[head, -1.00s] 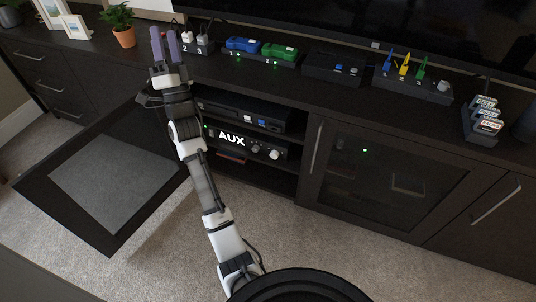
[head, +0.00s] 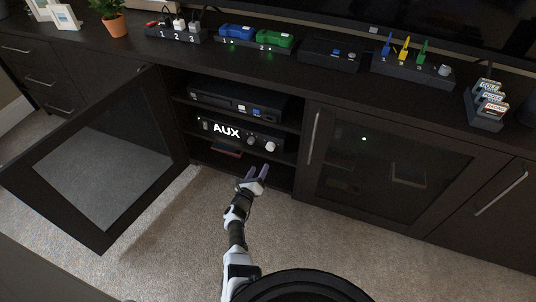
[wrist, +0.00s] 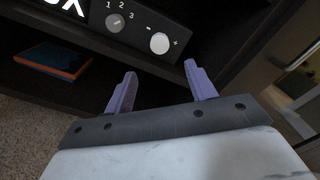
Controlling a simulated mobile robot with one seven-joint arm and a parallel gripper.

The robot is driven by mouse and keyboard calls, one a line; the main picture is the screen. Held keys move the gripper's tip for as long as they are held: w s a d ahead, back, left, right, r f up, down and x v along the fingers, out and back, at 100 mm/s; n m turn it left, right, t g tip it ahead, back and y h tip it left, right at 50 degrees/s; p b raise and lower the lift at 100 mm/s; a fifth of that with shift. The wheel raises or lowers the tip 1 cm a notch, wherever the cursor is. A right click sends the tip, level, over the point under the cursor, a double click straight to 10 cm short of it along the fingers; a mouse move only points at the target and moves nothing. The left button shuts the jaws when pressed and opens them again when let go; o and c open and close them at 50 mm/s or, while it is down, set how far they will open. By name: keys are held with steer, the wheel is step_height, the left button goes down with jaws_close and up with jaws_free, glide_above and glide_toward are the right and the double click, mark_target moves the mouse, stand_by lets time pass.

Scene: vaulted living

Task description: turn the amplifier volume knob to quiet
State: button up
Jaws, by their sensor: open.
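The amplifier (head: 236,137) is a black box with a lit "AUX" display on a shelf inside the open cabinet. Its volume knob (head: 270,146) is the light, round one at the right of its front. In the wrist view the volume knob (wrist: 159,43) sits between a minus and a plus mark, right of a darker selector knob (wrist: 115,23) marked 1, 2, 3. My gripper (head: 258,171) is open and empty in front of the cabinet, below the amplifier. In the wrist view its purple fingers (wrist: 158,82) point toward the amplifier, apart from the volume knob.
The glass cabinet door (head: 100,175) stands open at the left. Another black device (head: 238,101) is on the shelf above. A blue-and-orange flat item (wrist: 53,60) lies on the shelf below. A closed glass door (head: 380,175) is to the right. Carpet in front is clear.

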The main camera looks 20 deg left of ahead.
mark_target(270, 148)
steer(key=w+b, duration=0.2)
steer(key=w, duration=0.1)
steer(key=w+b, duration=0.2)
steer(key=w, duration=0.1)
steer(key=w+b, duration=0.2)
steer(key=w, duration=0.1)
steer(key=shift+w+d+f, duration=0.15)
steer(key=shift+f, duration=0.1)
steer(key=shift+w+r+b, duration=0.25)
steer(key=shift+w+b, duration=0.25)
steer(key=shift+w, duration=0.35)
steer(key=shift+c, duration=0.5)
steer(key=c, duration=0.9)
